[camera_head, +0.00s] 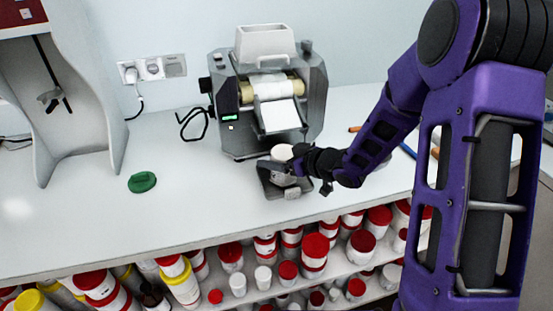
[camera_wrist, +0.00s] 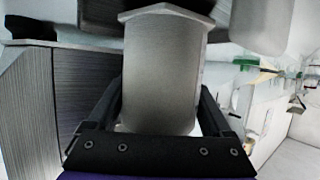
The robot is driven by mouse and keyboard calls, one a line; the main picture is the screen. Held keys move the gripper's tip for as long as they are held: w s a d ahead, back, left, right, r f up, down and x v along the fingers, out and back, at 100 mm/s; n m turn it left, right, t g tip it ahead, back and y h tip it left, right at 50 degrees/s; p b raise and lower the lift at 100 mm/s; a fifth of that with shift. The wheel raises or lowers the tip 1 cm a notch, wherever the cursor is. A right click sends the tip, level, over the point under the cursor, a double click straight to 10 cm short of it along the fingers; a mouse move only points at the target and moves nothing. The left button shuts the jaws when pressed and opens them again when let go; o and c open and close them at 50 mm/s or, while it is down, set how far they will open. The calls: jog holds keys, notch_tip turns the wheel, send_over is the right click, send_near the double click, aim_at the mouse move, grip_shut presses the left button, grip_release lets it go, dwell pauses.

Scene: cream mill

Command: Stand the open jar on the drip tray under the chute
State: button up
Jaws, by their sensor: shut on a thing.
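The white jar (camera_head: 282,153) is over the dark drip tray (camera_head: 266,186), just below the mill's white chute (camera_head: 279,117). It looks upright. My gripper (camera_head: 294,167) comes in from the right and is shut on the jar, hiding part of it. In the wrist view a shaded grey rounded body, which I take for the jar (camera_wrist: 163,75), fills the space between my gripper's fingers (camera_wrist: 162,108). I cannot tell whether the jar's base touches the tray. A green lid (camera_head: 142,182) lies on the counter at the left.
The grey mill (camera_head: 233,140) with a white hopper (camera_head: 264,43) stands behind the tray. A white stand (camera_head: 85,100) is at the left. Below the counter (camera_head: 70,228) are shelves of lidded jars. The counter between the lid and tray is clear. Pens lie at the right.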

jog(key=shift+f, duration=0.2)
jog(key=o, duration=1.1)
jog(key=shift+r, duration=0.1)
jog(key=shift+s+d+r, duration=0.1)
jog(key=shift+d+r, duration=0.05)
jog(key=p+v, duration=0.1)
jog(key=v, duration=1)
jog(key=shift+s+d+r+p, duration=0.1)
jog(key=shift+s+d+p, duration=0.15)
jog(key=shift+p, duration=0.1)
